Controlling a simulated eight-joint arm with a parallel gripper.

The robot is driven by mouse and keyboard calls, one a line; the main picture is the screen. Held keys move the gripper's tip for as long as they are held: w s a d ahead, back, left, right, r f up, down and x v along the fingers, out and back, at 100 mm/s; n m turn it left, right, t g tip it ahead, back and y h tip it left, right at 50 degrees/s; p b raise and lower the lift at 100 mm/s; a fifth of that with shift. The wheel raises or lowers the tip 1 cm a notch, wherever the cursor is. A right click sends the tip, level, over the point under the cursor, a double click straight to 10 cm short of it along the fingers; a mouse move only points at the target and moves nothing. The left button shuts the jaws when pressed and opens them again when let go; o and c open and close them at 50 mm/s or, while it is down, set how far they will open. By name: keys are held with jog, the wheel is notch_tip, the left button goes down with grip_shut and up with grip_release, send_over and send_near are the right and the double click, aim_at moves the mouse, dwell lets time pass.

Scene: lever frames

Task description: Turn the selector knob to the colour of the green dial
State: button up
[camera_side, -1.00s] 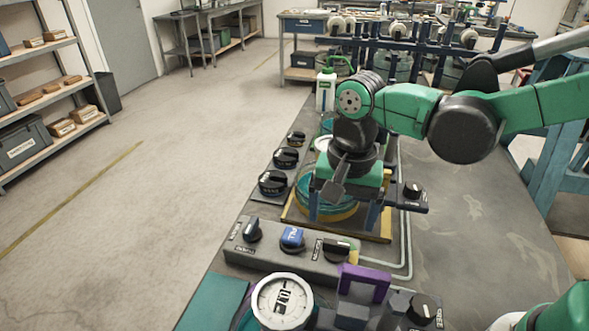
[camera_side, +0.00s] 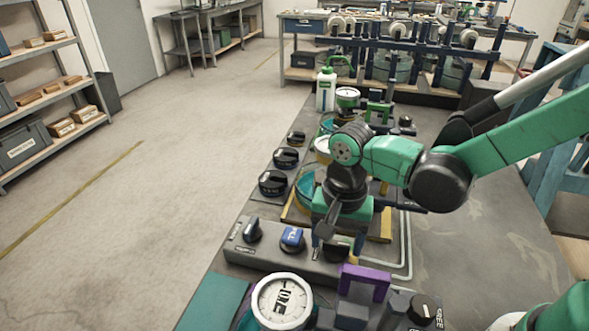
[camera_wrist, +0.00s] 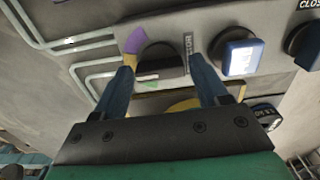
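The selector knob (camera_wrist: 160,62) is black and sits at the end of a grey panel (camera_wrist: 285,20). Around it are a purple patch (camera_wrist: 135,40) and a small green patch (camera_wrist: 148,84); its pointer direction is unclear. In the side view the knob (camera_side: 340,246) is partly behind my gripper. My gripper (camera_wrist: 162,66) is open, with its blue fingers on either side of the knob; I cannot tell whether they touch it. A white-faced dial (camera_side: 347,93) stands far back beside a green bracket (camera_side: 381,106). Another dial (camera_side: 282,300) stands in front beside a purple bracket (camera_side: 365,283).
A blue-capped knob (camera_side: 292,239) and a dark knob (camera_side: 252,230) share the panel. Several black knobs (camera_side: 273,182) line the bench's left edge. Grey pipes (camera_side: 406,250) run right of the panel. The bench's right side (camera_side: 490,250) is clear.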

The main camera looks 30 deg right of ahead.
jog(key=c, duration=0.8)
jog(key=shift+c, duration=0.2)
jog(key=shift+n, duration=0.4)
jog(key=n, duration=0.3)
jog(key=shift+n, duration=0.4)
jog(key=n, duration=0.5)
jog(key=o, duration=1.3)
